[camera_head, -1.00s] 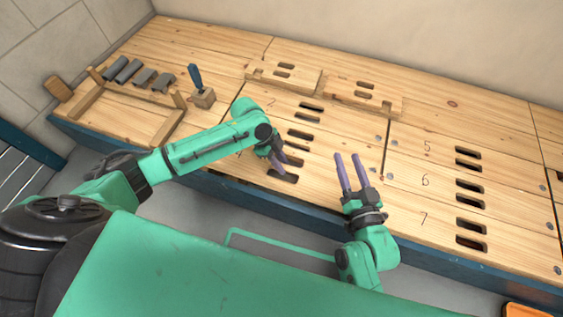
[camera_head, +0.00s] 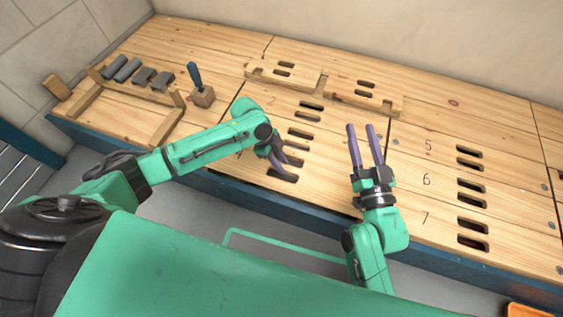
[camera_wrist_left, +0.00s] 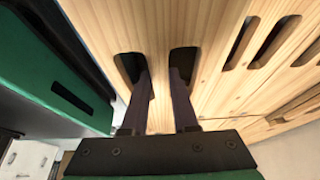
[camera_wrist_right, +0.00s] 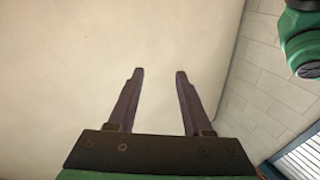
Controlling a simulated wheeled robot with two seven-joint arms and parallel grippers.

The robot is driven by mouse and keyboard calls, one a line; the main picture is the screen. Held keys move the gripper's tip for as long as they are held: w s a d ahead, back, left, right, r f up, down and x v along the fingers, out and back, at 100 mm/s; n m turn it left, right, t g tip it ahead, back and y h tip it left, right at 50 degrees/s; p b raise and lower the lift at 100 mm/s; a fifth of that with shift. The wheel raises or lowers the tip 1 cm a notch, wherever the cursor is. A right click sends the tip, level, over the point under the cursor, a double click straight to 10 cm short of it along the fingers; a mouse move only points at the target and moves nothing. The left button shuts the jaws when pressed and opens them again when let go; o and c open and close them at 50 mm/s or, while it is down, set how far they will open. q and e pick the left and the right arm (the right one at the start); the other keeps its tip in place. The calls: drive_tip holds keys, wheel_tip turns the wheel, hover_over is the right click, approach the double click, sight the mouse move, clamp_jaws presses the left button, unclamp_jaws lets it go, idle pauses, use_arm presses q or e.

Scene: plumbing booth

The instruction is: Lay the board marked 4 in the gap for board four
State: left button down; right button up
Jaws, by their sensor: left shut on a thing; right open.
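My left gripper (camera_head: 277,160) is shut on the front board of the left column, which I take to be the board marked 4 (camera_head: 325,184); my arm mostly covers its number. In the left wrist view, the fingers (camera_wrist_left: 160,90) enter two slots and hold the wood strip of the board (camera_wrist_left: 158,60) between them. The board lies along the bench's front edge, beside the boards behind it. I cannot tell whether it is fully down in its gap. My right gripper (camera_head: 362,140) is open and empty, raised over the bench's front edge.
Boards marked 5, 6 and 7 (camera_head: 510,205) lie at the right. Two notched boards (camera_head: 312,85) (camera_head: 390,104) lie at the back.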

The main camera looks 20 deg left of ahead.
use_arm(q)
drive_tip(key=shift+f, duration=0.15)
drive_tip(key=shift+f+b, duration=0.25)
drive_tip(key=shift+b, duration=0.25)
drive_tip(key=shift+f, duration=0.1)
use_arm(e)
wheel_tip(320, 180, up, 14)
drive_tip(key=w+d+t+y, duration=0.1)
drive_tip(key=t, duration=0.3)
drive_tip(key=shift+w+d+f+n, duration=0.2)
drive_tip(key=shift+w+f+n, duration=0.05)
drive_tip(key=shift+w+n, duration=0.15)
use_arm(q)
drive_tip(key=shift+p, duration=0.3)
use_arm(e)
drive_tip(key=shift+r, duration=0.1)
use_arm(q)
drive_tip(key=shift+p, duration=0.35)
use_arm(e)
drive_tip(key=shift+r, duration=0.3)
drive_tip(key=shift+f, duration=0.1)
use_arm(q)
drive_tip(key=shift+f+b, duration=0.8)
drive_tip(key=shift+f, duration=0.8)
use_arm(e)
drive_tip(key=shift+f, duration=0.7)
